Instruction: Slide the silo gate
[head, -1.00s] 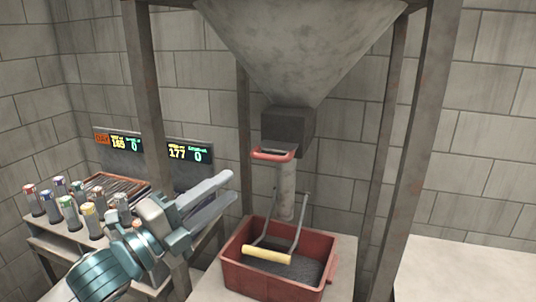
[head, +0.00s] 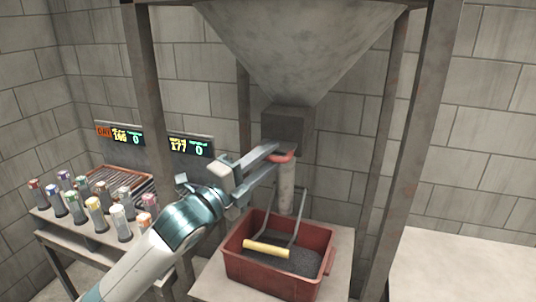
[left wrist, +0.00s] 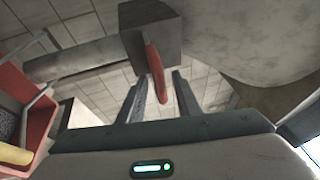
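The silo (head: 300,45) is a grey funnel ending in a dark square block (head: 287,128). The red gate handle (head: 284,157) sticks out from the block, above a pale spout tube (head: 286,188). In the left wrist view the handle (left wrist: 156,72) reaches down between my fingers. My left gripper (head: 274,152) is at the handle, its fingers open around it with gaps visible in the wrist view. The head view hides part of the handle behind the fingers. My right gripper is not in view.
A red bin (head: 275,275) with dark granules and a yellow-handled bail (head: 266,249) stands below the spout. Capped tubes (head: 97,212) stand on a left table near a rack (head: 120,182). Steel posts (head: 408,160) flank the silo. The right table (head: 465,270) is bare.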

